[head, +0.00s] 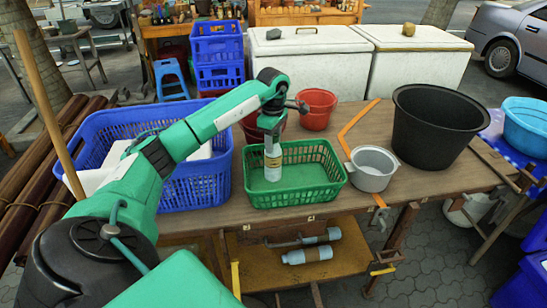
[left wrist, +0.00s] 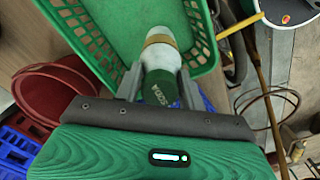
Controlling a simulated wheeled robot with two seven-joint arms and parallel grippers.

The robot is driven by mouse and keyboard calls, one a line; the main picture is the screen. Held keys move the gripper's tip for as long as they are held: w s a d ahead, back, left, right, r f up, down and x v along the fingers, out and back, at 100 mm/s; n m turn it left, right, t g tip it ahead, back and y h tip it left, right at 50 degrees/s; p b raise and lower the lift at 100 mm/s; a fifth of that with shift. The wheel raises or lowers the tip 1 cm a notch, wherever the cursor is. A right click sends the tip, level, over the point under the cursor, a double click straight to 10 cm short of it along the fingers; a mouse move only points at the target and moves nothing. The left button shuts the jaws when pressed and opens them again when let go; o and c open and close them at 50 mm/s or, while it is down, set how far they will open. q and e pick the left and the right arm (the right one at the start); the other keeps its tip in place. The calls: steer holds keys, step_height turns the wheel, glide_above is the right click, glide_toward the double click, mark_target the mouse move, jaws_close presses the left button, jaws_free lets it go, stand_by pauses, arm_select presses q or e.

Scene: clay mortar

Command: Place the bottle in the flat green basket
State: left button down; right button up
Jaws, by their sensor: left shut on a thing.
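The flat green basket (head: 300,199) stands on the wooden table in the head view, near the front edge. My left gripper (head: 271,130) points down over the basket's left part, shut on the bottle (head: 272,163). The bottle hangs upright, its lower end inside the basket's outline; I cannot tell if it touches the floor of the basket. In the left wrist view the bottle (left wrist: 161,68) sits between the fingers, with the basket (left wrist: 118,25) beyond it. The gripper hides the bottle's top in the head view. My right gripper is not in view.
A blue crate (head: 210,180) stands close left of the basket, and a metal pot (head: 372,180) close right. Red buckets (head: 316,108) are behind it, and a large black tub (head: 432,130) is at the right. Two bottles lie on the lower shelf (head: 258,282).

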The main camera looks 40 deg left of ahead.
mark_target(273, 156)
arm_select(q)
step_height(273, 156, down, 3)
step_height(273, 156, down, 4)
steer(key=shift+p, duration=0.45)
steer(key=shift+f, duration=0.1)
steer(key=c, duration=0.9)
jaws_free()
steer(key=shift+o, duration=0.4)
steer(key=shift+r, duration=0.3)
step_height(273, 156, up, 10)
steer(key=shift+r+b, duration=0.15)
steer(key=shift+b, duration=0.95)
steer(key=shift+r, duration=0.55)
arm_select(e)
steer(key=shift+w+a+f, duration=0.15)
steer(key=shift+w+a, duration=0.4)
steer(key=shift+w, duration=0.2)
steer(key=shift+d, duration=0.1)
